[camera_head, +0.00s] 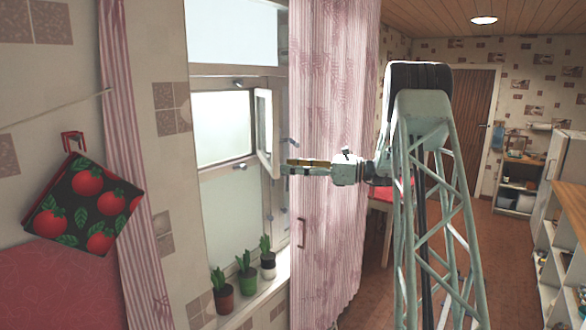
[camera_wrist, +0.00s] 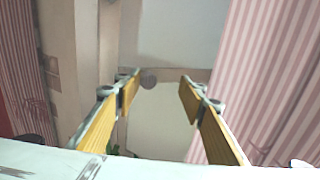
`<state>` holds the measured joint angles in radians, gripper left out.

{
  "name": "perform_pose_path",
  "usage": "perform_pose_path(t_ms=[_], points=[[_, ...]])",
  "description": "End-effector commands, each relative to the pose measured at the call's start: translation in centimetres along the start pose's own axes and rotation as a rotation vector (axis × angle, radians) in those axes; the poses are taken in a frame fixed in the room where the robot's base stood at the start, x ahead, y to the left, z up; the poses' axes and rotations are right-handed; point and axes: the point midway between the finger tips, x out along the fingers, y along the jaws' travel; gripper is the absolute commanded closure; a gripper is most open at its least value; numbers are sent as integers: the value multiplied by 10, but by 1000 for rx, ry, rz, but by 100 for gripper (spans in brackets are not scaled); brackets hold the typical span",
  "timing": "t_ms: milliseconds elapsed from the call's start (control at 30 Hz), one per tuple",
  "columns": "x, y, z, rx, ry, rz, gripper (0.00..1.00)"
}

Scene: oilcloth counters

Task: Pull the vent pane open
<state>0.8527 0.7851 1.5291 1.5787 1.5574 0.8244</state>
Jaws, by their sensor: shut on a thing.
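The vent pane (camera_head: 265,125) is a small white-framed pane in the upper part of the window, swung out at an angle from its opening (camera_head: 223,126). My gripper (camera_head: 287,168) reaches in from the right, with its fingertips at the lower free edge of the pane. My gripper is shut on the vent pane; the exact contact is hard to make out.
A pink striped curtain (camera_head: 325,130) hangs close beside my gripper, and another curtain (camera_head: 125,130) hangs at the left. Several potted cacti (camera_head: 246,275) stand on the sill (camera_head: 277,285) below. A tomato-print potholder (camera_head: 85,207) hangs on the left wall.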

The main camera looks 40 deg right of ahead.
Motion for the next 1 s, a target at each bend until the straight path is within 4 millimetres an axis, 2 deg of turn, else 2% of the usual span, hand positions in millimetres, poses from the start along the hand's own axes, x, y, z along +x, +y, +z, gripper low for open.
perform_pose_path(t_ms=[33, 700, 1000], points=[[2, -2, 4, -4, -4, -4, 69], [0, -1, 1, 1, -4, -3, 70], [-17, 0, 0, 1, -3, -2, 70]])
